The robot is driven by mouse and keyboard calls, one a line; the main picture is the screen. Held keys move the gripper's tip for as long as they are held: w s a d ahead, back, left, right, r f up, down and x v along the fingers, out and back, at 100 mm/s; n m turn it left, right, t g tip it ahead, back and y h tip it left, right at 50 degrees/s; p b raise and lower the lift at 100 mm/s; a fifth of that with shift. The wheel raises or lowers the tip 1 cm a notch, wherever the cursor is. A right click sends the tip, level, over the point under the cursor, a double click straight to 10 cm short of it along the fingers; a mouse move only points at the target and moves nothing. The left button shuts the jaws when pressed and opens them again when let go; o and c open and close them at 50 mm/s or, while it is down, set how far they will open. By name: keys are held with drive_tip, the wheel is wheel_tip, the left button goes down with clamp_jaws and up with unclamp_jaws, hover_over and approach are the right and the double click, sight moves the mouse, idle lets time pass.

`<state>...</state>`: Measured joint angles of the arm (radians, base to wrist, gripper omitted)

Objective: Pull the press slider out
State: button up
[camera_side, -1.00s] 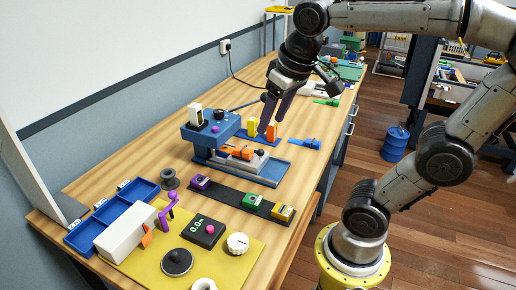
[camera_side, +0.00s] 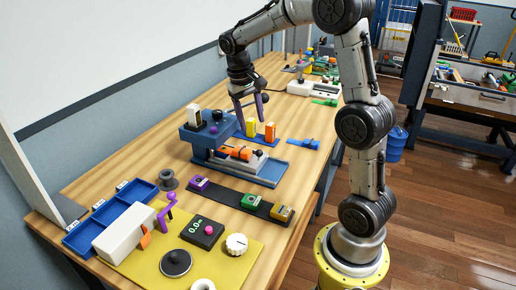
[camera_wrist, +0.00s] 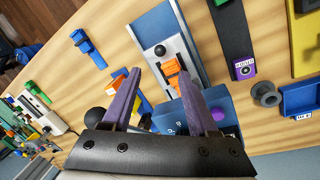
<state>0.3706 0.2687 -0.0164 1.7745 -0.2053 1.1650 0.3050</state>
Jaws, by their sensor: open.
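The press (camera_side: 208,132) is a blue block on the bench with a blue base tray. Its grey slider plate (camera_side: 236,163) carries an orange part (camera_side: 241,153) and a small black knob (camera_side: 258,153). In the wrist view the knob (camera_wrist: 160,51) and the orange part (camera_wrist: 172,70) show ahead of my fingertips. My gripper (camera_side: 253,122) has purple fingers, spread open and empty, pointing down above and behind the press, apart from the slider. In the wrist view my gripper (camera_wrist: 160,73) hides part of the press block (camera_wrist: 222,104).
Yellow and orange upright blocks (camera_side: 251,127) stand close below my fingers, behind the press. A dark strip (camera_side: 230,198) with purple, green and yellow units lies in front. A blue clamp-like piece (camera_side: 304,143) lies to the right. Bare wood lies left of the press.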

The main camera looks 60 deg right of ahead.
drive_tip(key=f, duration=0.3)
drive_tip(key=s+d+f, duration=0.1)
drive_tip(key=f, duration=0.7)
drive_tip(key=shift+s+d+f, duration=0.1)
drive_tip(key=shift+s+d, duration=0.05)
drive_tip(key=shift+d, duration=0.25)
clamp_jaws()
idle(0.8)
